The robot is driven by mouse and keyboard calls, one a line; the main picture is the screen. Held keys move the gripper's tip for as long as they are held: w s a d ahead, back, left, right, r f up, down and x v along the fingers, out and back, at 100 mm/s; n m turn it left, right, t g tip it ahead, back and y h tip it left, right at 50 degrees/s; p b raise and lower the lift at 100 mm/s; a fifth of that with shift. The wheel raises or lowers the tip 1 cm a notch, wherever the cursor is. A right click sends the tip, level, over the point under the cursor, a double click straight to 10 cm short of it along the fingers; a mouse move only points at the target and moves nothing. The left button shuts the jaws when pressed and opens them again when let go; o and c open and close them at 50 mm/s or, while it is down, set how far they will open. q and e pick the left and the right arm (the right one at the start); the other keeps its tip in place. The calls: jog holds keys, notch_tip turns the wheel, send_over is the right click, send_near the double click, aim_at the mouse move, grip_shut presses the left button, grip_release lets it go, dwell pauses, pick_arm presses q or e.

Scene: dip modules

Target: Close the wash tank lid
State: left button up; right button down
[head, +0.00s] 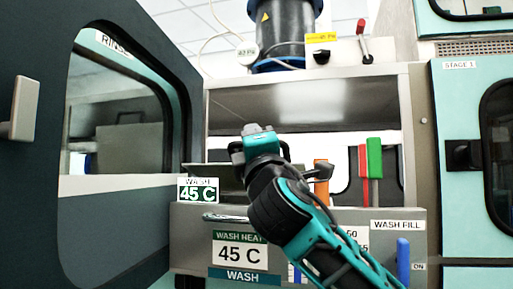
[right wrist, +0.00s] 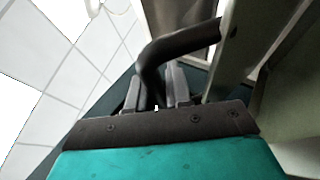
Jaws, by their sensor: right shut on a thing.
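The wash tank (head: 333,215) is the grey front marked WASH HEAT and WASH. A narrow strip of what looks like its lid (head: 222,172) shows behind my right gripper (head: 259,135), partly hidden by the arm. In the right wrist view, my right gripper (right wrist: 164,92) is shut on a dark curved handle (right wrist: 185,42). The handle joins a grey-green panel (right wrist: 238,55), which appears to be the lid, standing tilted. How far the lid is open is hard to tell. My left gripper is out of view.
An open teal door with a window (head: 50,160) and a grey handle (head: 20,108) stands at the left. A closed cabinet marked STAGE 1 (head: 462,140) is at the right. A grey panel (head: 320,105) overhangs the bay. Red and green upright pieces (head: 374,158) stand behind the arm.

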jog(key=shift+s+f, duration=0.15)
jog(key=shift+f, duration=0.15)
jog(key=c, duration=1.1)
grip_release()
jog(key=b+v, duration=0.1)
jog(key=v, duration=1.2)
jog(key=shift+f, duration=0.15)
